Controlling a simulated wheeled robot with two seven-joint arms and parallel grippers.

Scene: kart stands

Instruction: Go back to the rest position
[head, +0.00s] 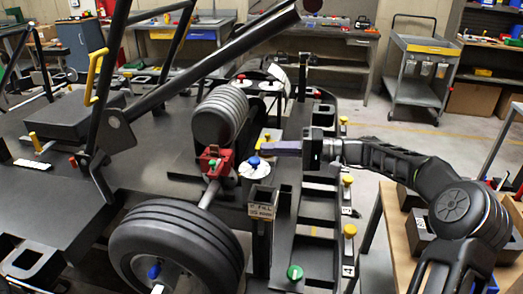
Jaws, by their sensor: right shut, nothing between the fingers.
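My right gripper (275,148) reaches in from the right side, with my black arm stretched across the side trays. Its purple fingers point left and are closed together, with nothing seen between them. The fingertips are just above and beside a blue-knobbed white canister (252,176) and near a small yellow part; I cannot tell if they touch anything. My left gripper does not show.
The kart stand fills the left and middle, with a front wheel (172,246), a ribbed cylinder (221,114) and a red block (215,161). Trays with knobs (349,231) line its right side. A wooden table (395,229) lies under my arm. A grey cart (421,68) stands behind; floor between is clear.

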